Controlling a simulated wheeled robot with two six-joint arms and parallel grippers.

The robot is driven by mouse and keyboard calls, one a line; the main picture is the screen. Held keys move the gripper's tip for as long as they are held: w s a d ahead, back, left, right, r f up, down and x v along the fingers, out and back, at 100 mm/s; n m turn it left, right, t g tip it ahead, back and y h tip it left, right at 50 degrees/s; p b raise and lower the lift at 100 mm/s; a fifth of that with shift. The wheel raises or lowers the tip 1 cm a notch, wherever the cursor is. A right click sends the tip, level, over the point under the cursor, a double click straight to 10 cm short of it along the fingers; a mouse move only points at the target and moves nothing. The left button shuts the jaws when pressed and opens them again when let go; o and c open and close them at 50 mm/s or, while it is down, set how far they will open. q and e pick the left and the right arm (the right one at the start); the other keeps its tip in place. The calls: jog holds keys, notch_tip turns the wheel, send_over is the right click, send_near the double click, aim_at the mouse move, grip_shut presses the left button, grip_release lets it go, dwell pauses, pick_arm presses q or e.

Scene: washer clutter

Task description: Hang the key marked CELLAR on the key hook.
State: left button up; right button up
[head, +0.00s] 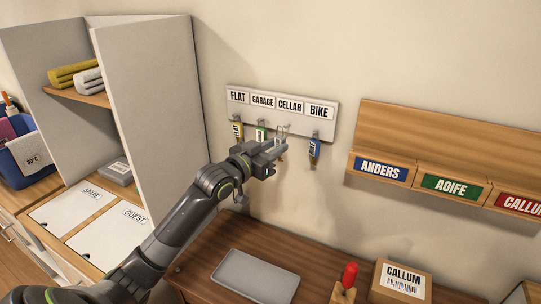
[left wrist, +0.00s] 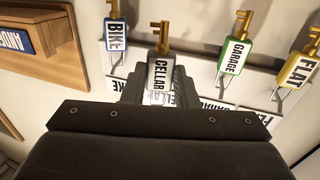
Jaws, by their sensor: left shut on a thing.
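The CELLAR key with its grey tag (left wrist: 158,75) is in my left gripper (head: 275,155). The gripper is shut on the tag, one finger on each side of it in the left wrist view. The key rack (head: 332,115) is on the wall, with labels FLAT, GARAGE, CELLAR and BIKE. The gripper is at the rack, just below the CELLAR label (head: 290,104). In the head view the gripper partly covers the key, and I cannot tell whether its ring is around the hook. My right gripper is not in view.
A yellow FLAT key (head: 238,129), a green GARAGE key (head: 261,133) and a blue BIKE key (head: 314,148) hang close on both sides. Below are a grey tray (head: 255,280), a red-handled tool (head: 349,275) and a CALLUM box (head: 403,281). A wooden name rack (head: 450,135) is at right.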

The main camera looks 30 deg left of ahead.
aim_at(275, 146)
pick_arm(q)
jog(key=shift+w+a+f+b, duration=0.1)
jog(key=shift+w+f+b, duration=0.1)
jog(key=shift+w+b, duration=0.75)
jog(key=shift+w+f+b, duration=0.1)
jog(key=shift+w+b, duration=0.25)
jog(key=shift+w, duration=0.3)
jog(key=shift+w+f+b, duration=0.35)
jog(key=shift+w, duration=0.4)
jog(key=o, duration=1)
